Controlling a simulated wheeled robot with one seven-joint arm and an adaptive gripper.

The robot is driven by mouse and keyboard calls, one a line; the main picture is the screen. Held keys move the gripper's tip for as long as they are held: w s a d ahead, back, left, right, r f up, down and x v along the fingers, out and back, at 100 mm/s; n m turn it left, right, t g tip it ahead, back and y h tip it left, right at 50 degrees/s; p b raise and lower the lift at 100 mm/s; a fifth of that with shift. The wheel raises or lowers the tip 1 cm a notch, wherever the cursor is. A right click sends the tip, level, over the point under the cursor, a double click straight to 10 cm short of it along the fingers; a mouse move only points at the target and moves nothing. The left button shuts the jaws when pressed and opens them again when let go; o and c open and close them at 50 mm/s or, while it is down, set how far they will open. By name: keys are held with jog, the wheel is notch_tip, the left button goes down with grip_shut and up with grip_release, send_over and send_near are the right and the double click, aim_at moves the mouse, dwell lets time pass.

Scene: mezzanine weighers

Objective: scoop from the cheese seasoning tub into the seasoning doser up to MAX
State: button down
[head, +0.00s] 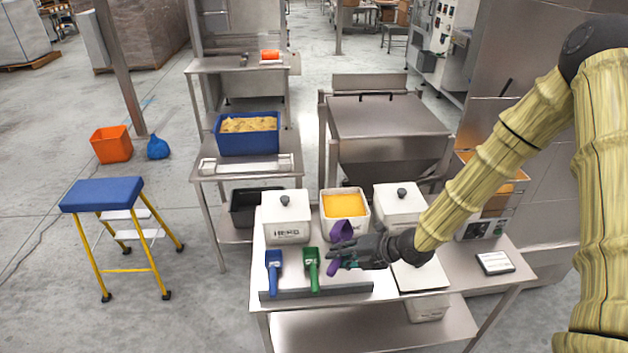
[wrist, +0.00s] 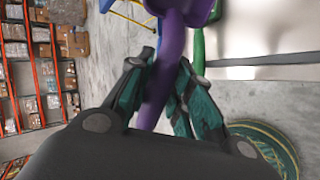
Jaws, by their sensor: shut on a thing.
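My gripper (head: 345,254) is shut on the handle of a purple scoop (head: 341,232), which also shows between the fingers in the wrist view (wrist: 170,60). The scoop is held above the front of the table, close to the open tub. The open tub of orange-yellow cheese seasoning (head: 344,205) stands at the middle back of the table. Whether the scoop's bowl holds powder cannot be told. A seasoning doser with an orange-brown top (head: 490,200) appears to stand at the right, partly hidden behind my arm; its MAX mark cannot be made out.
A lidded white HERB tub (head: 286,218) stands left of the open tub, and another lidded tub (head: 397,205) right of it. Blue (head: 274,270) and green (head: 312,268) scoops rest on a grey rack (head: 285,294). A flat display (head: 495,263) lies at the right.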

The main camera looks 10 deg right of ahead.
jog(key=shift+w+d+r+g+h, duration=0.1)
jog(key=shift+g+h, duration=0.3)
jog(key=shift+h, duration=0.2)
jog(key=shift+w+d+r+g+h, duration=0.1)
jog(key=shift+g+h, duration=0.3)
jog(key=shift+h, duration=0.2)
jog(key=shift+w+d+r+g+h, duration=0.15)
jog(key=shift+d+g+h, duration=0.1)
jog(key=shift+g+h, duration=0.25)
jog(key=shift+d+r+g+h, duration=0.2)
jog(key=shift+g+h, duration=0.1)
jog(key=shift+h, duration=0.3)
jog(key=shift+s+m+h, duration=0.35)
jog(key=shift+m+h, duration=0.15)
jog(key=s+a+m+g+h, duration=0.2)
jog(key=s+m+g+h, duration=0.1)
jog(key=s+m, duration=0.4)
jog(key=shift+s+m+g, duration=0.4)
jog(key=shift+s, duration=0.2)
jog(key=shift+s+r, duration=0.1)
